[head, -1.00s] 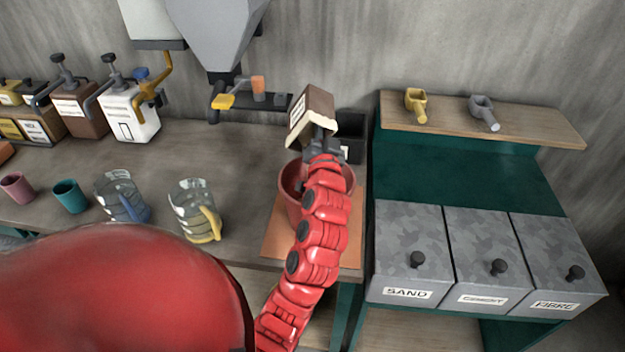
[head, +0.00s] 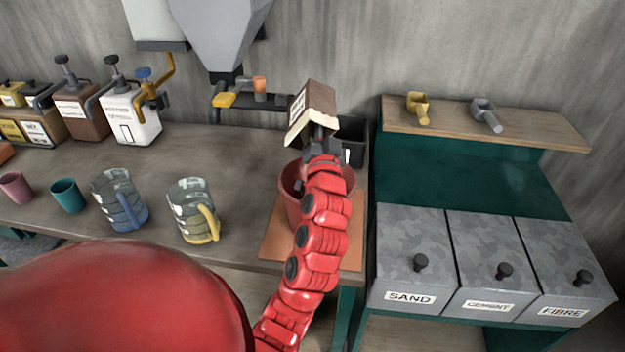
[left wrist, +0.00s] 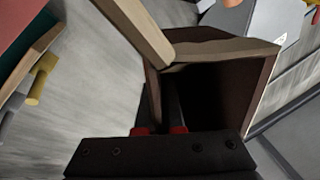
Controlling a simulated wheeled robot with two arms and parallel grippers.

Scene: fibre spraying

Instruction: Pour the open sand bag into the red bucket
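The open bag (head: 322,97) is brown with a pale label and a ragged cream mouth edge. It is tipped over above the red bucket (head: 290,196), its mouth turned down and towards me. My left gripper (head: 320,137) is shut on the bag; in the left wrist view its dark fingers (left wrist: 166,122) reach to the bag's wall (left wrist: 262,82). The inside looks dark, and I see no falling sand. The bucket stands on an orange-brown mat (head: 275,243); my arm hides much of it and its contents. My right gripper is not in view.
A black bin (head: 352,132) stands behind the bucket. A grey hopper (head: 222,32) hangs at the back. Two jugs (head: 190,210) (head: 118,200) stand left of the bucket. Lidded bins (head: 412,255) and a scoop shelf (head: 455,118) are at the right.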

